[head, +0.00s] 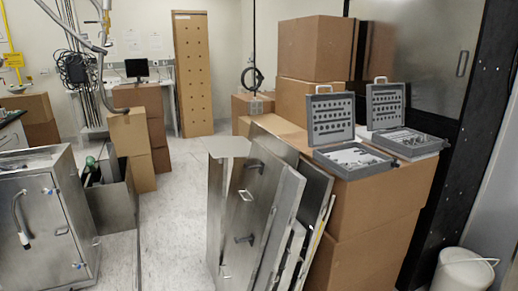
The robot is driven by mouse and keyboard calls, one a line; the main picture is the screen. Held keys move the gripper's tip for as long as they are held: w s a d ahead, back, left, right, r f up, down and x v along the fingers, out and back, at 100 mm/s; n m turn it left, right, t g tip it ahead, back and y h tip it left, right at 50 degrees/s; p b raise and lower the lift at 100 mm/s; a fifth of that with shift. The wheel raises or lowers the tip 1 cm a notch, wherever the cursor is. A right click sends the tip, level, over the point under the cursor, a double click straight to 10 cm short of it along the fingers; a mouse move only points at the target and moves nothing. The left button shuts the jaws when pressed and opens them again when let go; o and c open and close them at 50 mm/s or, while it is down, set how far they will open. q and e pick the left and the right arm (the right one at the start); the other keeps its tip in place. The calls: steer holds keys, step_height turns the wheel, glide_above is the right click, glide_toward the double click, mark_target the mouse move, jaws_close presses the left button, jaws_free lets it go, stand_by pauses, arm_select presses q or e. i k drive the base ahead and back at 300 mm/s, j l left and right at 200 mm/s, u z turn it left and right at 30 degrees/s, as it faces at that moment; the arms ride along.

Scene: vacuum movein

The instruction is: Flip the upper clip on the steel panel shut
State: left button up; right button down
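Neither of my grippers shows in the head view. Several steel panels lean together in the middle foreground. The front panel (262,215) carries a dark upper fitting (255,163), a small bright fitting (246,195) and a dark lower fitting (245,239). A steel cabinet (35,225) stands at the left. Its front has a small upper clip (48,190), a lower clip (79,265) and a handle (62,231) between them. I cannot tell which steel face the task means, nor whether any clip is open or shut.
Cardboard boxes (375,215) stand right of the leaning panels, with open grey cases (331,120) on top. A white bucket (464,270) is at the lower right. A curved hose (20,215) hangs before the cabinet. Pale floor (170,225) is clear between cabinet and panels.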

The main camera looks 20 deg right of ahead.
mark_target(246, 167)
steer(key=i+l, duration=0.75)
